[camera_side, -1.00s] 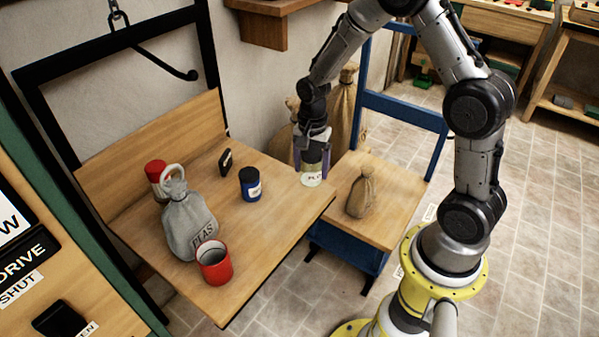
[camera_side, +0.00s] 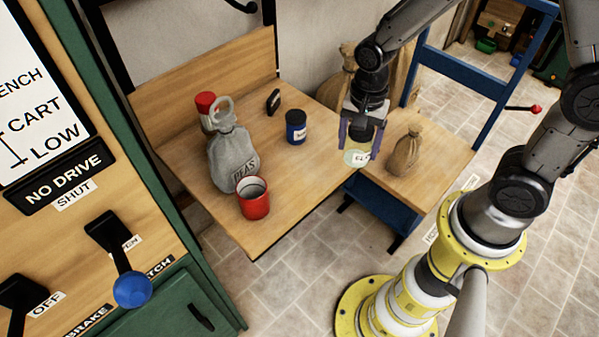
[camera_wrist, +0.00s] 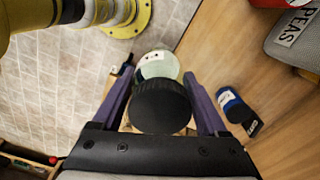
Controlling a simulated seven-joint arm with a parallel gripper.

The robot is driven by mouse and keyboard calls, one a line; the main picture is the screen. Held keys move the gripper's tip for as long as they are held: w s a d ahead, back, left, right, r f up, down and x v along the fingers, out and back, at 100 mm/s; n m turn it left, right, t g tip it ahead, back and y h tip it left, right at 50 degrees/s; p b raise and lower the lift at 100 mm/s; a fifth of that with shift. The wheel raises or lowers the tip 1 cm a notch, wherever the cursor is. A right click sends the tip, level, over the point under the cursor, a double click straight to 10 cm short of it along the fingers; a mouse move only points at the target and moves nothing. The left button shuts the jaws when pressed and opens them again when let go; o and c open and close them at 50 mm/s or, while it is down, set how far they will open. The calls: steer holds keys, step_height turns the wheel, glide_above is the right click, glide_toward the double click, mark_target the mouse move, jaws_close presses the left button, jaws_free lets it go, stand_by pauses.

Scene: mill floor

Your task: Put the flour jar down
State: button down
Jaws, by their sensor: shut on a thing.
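The flour jar (camera_side: 355,158) is a small clear jar with pale contents, a white label only partly legible, and a black lid (camera_wrist: 160,105). My gripper (camera_side: 360,150) is shut on it, with a purple finger on each side in the wrist view (camera_wrist: 157,74). The jar looks upright in the side view, over the right end of the wooden bench (camera_side: 290,185), close to the gap before the blue cart (camera_side: 385,212). I cannot tell whether its base touches wood or hangs above it.
A blue jar (camera_side: 296,127), red mug (camera_side: 254,198), grey sack (camera_side: 233,160), red-topped container (camera_side: 206,104) and small black item (camera_side: 273,102) stand on the bench. A small brown sack (camera_side: 405,152) stands on the cart. The bench's front right is bare.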

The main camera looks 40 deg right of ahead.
mark_target(349, 152)
steer(key=a+n, duration=0.1)
steer(key=a, duration=0.1)
steer(key=shift+s+a, duration=0.15)
steer(key=shift+a, duration=0.15)
steer(key=shift+w+a, duration=0.2)
steer(key=shift+a, duration=0.05)
steer(key=w+a+f, duration=0.1)
steer(key=w+f, duration=0.1)
steer(key=w, duration=0.2)
steer(key=w+f, duration=0.3)
steer(key=w, duration=0.1)
steer(key=w+a+f, duration=0.1)
steer(key=w+f, duration=0.2)
steer(key=w, duration=0.1)
steer(key=shift+a+f, duration=0.25)
steer(key=shift+a, duration=0.05)
steer(key=shift+w+a+f, duration=0.1)
steer(key=shift+w+f, duration=0.45)
steer(key=shift+f, duration=0.05)
steer(key=shift+w+f, duration=0.1)
steer(key=shift+f, duration=1.5)
jaws_free()
steer(key=shift+f, duration=0.15)
step_height(349, 152, up, 12)
steer(key=shift+r, duration=0.25)
